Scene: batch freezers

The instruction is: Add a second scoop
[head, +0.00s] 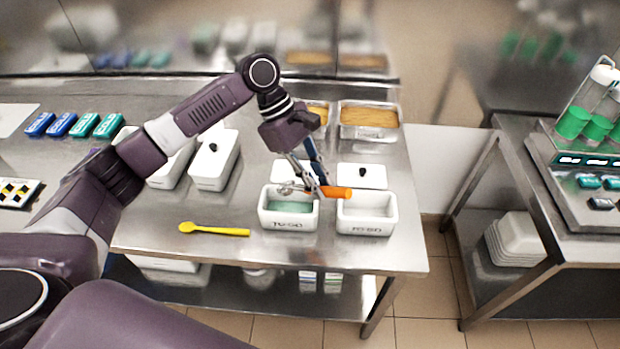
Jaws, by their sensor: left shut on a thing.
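My left gripper (316,183) is shut on a scoop with an orange handle (335,192) and a metal head (289,187). It holds the scoop above the front right of the steel table. The scoop head is over a white tub (289,223) marked "TO GO" with pale green stuff (288,206) inside. The handle end reaches over a second white tub (366,226) beside it, which looks white and empty inside. Whether the scoop head carries anything is too small to tell. My right gripper is not in view.
A yellow spatula (213,230) lies left of the tubs. White lidded containers (214,161) and a steel pan with tan contents (369,118) stand behind. Blue and green packs (75,125) lie at the back left. A gap separates a second steel table (516,166) at right.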

